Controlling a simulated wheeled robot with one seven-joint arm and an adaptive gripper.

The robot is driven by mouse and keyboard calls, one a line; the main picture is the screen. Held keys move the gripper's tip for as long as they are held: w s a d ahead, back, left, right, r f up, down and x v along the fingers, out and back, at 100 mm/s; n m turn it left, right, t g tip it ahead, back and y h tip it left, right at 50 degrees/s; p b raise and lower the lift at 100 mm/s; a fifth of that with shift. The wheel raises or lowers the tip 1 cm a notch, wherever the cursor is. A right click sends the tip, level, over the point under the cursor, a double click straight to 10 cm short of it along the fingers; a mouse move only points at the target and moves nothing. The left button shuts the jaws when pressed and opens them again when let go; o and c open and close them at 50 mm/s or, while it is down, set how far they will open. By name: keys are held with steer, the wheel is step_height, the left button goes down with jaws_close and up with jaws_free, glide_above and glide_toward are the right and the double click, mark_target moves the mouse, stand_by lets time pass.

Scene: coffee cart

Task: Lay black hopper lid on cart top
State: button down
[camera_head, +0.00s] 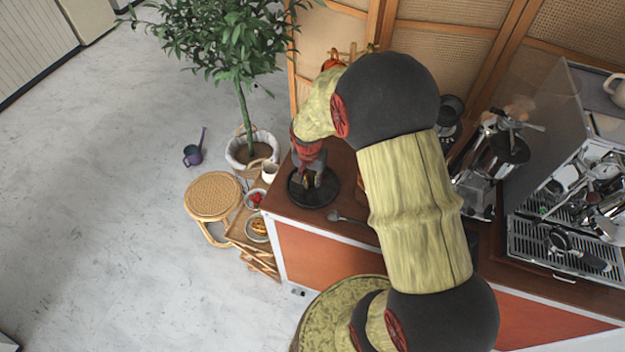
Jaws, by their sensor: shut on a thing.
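The black hopper lid (326,197) is a round dark disc at the left end of the wooden cart top (287,208). It lies flat on or just above the surface; I cannot tell which from this angle. My gripper (316,181) points down over the lid and is shut on its middle part. My fingers hide some of the lid's centre, and my arm covers much of the cart behind and to the right.
A spoon-like metal tool (348,218) lies right of the lid. A grinder (487,165) and an espresso machine (560,190) stand at the right. A small side stand with a red-filled bowl (256,198), a rattan stool (213,195) and a potted plant (242,100) are at the left.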

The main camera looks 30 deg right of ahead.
steer(key=c, duration=1.7)
jaws_free()
step_height(320, 180, up, 12)
steer(key=s+a+p, duration=0.1)
steer(key=p, duration=0.1)
step_height(320, 180, up, 12)
steer(key=n+t, duration=0.2)
steer(key=n, duration=0.2)
glide_above(311, 190)
steer(key=s+a, duration=0.5)
steer(key=a, duration=0.1)
steer(key=s+a+r+n+t, duration=0.1)
steer(key=s+a+r+n, duration=0.1)
steer(key=s+r, duration=0.1)
steer(key=s+a+r+n, duration=0.2)
steer(key=s, duration=0.4)
steer(key=s+a+r+n+t+y, duration=0.1)
steer(key=s+a+r+n, duration=0.1)
steer(key=s+r, duration=0.1)
steer(key=shift+s+a+r+t, duration=0.15)
steer(key=shift+s+a+r, duration=0.05)
steer(key=shift+s, duration=0.2)
steer(key=shift+s+a+r+t, duration=0.15)
steer(key=shift+s, duration=0.25)
steer(key=shift+f, duration=0.1)
